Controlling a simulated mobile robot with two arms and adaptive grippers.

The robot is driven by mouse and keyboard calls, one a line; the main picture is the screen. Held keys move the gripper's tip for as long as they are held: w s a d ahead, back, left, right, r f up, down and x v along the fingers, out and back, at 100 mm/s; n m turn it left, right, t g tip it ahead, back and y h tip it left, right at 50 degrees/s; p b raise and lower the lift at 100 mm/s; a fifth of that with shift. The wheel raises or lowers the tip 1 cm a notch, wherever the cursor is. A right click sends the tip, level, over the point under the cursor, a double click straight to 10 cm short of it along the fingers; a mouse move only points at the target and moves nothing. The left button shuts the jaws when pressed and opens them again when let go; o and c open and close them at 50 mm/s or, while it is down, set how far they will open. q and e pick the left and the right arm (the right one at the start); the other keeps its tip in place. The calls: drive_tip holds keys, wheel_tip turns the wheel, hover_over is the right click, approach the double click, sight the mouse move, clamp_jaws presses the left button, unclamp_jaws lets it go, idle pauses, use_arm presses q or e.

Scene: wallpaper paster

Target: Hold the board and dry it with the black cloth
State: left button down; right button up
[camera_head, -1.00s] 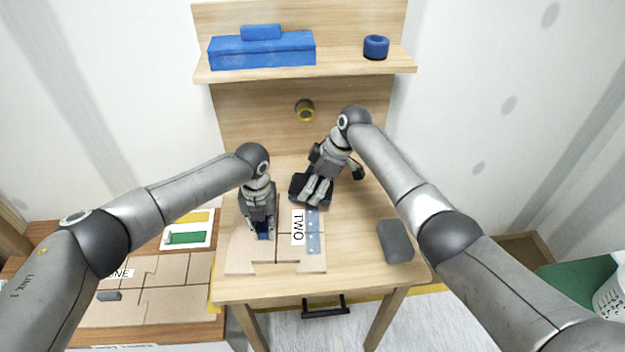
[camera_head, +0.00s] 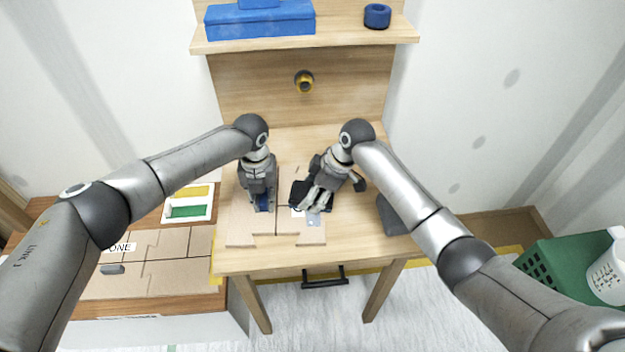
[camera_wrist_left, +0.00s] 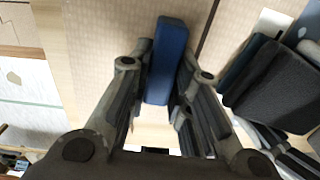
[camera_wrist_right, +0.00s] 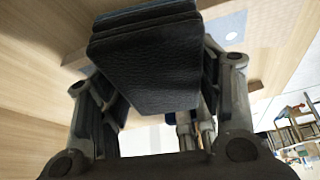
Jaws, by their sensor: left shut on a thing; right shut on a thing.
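The tan board (camera_head: 252,232) lies flat on the wooden table, its far part hidden by my grippers. My left gripper (camera_head: 263,206) is shut on a small blue block (camera_wrist_left: 167,60) at the board's left part. My right gripper (camera_head: 312,203) is shut on the black cloth (camera_head: 299,192), a thick folded pad that also fills much of the right wrist view (camera_wrist_right: 150,65). The cloth is over the board's right part and covers most of the white label. Whether the cloth touches the board I cannot tell.
A dark grey block (camera_head: 392,216) sits at the table's right edge. A lower table at left carries another board (camera_head: 160,270) labelled ONE. A green crate (camera_head: 560,268) stands at right.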

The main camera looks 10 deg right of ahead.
sight(309, 226)
drive_tip(key=s, duration=0.7)
drive_tip(key=shift+s+a, duration=0.25)
drive_tip(key=shift+s, duration=0.15)
drive_tip(key=w, duration=1)
drive_tip(key=w+d, duration=0.1)
drive_tip(key=w, duration=0.4)
drive_tip(key=shift+w, duration=0.2)
wheel_tip(309, 226, up, 8)
drive_tip(key=shift+w+d, duration=0.1)
drive_tip(key=o, duration=0.4)
drive_tip(key=shift+c, duration=0.2)
drive_tip(key=c, duration=0.4)
drive_tip(key=shift+o, duration=0.2)
